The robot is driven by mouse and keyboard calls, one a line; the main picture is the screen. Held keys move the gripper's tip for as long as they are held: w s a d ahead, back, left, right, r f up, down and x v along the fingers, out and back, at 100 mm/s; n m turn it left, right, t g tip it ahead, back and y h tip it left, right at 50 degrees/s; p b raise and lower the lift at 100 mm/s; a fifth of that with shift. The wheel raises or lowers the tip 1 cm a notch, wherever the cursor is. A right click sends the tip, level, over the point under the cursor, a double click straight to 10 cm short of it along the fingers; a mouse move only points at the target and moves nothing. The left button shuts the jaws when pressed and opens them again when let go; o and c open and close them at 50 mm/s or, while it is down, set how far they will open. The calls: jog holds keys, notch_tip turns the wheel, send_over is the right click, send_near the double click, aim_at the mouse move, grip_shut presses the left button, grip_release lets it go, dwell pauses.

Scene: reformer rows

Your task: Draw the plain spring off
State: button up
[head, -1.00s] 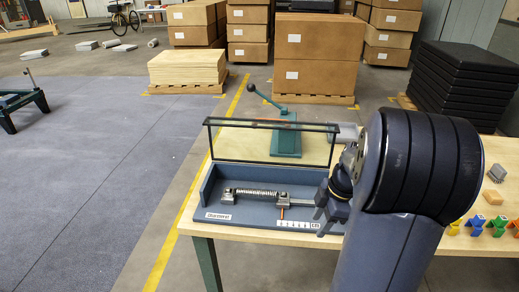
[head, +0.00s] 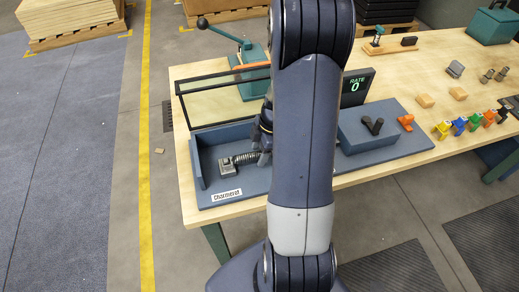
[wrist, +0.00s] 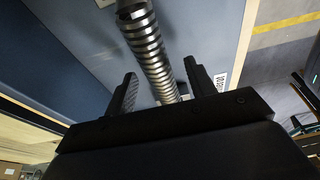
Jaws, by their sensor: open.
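The plain spring (head: 246,158) is a bare metal coil lying along the blue-grey tester bed (head: 215,185), beside a metal end block (head: 228,166). My arm hides its right part in the head view. In the wrist view the spring (wrist: 150,50) runs between the two fingers of my gripper (wrist: 158,92). The fingers stand apart on either side of the coil, with a gap to it on both sides. A grey metal fitting (wrist: 130,8) shows at the coil's top end.
A black-framed clear guard (head: 225,92) stands behind the bed. A teal lever press (head: 250,60) is farther back. A rate display (head: 356,86) reads 0. Colored clips (head: 459,126) and wooden blocks (head: 425,100) lie to the right.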

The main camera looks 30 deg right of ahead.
grip_shut()
jog(key=shift+r, duration=0.1)
dwell(0.6)
